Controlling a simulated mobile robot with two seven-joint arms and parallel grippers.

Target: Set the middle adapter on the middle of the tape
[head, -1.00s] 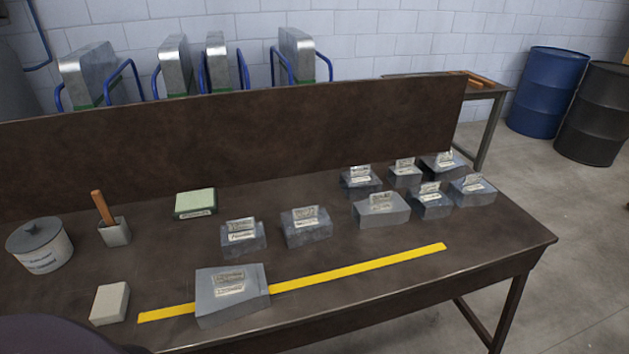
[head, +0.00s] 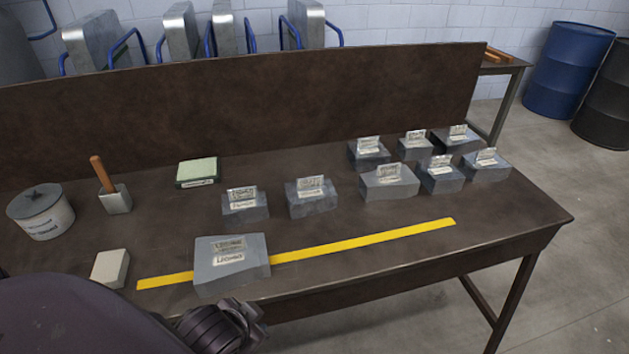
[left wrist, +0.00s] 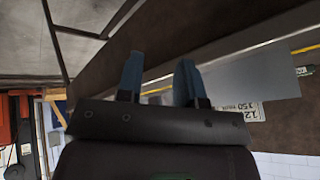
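A yellow tape strip (head: 362,240) runs along the front of the brown workbench. One grey block adapter (head: 232,272) with label plates sits across the tape's left part. Two more adapters, one (head: 246,212) to the left and one (head: 312,203) to the right, stand behind the tape. Several others, including a wide one (head: 389,188), cluster at the right. I cannot tell which is the middle adapter. My left arm enters at the head view's bottom left, its fingers hidden there. In the left wrist view my left gripper (left wrist: 161,60) is open and empty, near a grey labelled block (left wrist: 262,80).
A lidded pot (head: 40,212), a wooden-handled tool in a metal block (head: 117,201), a green-topped pad (head: 198,172) and a pale block (head: 110,268) stand on the left of the bench. A tall back panel (head: 250,105) closes the rear. The tape's middle and right are bare.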

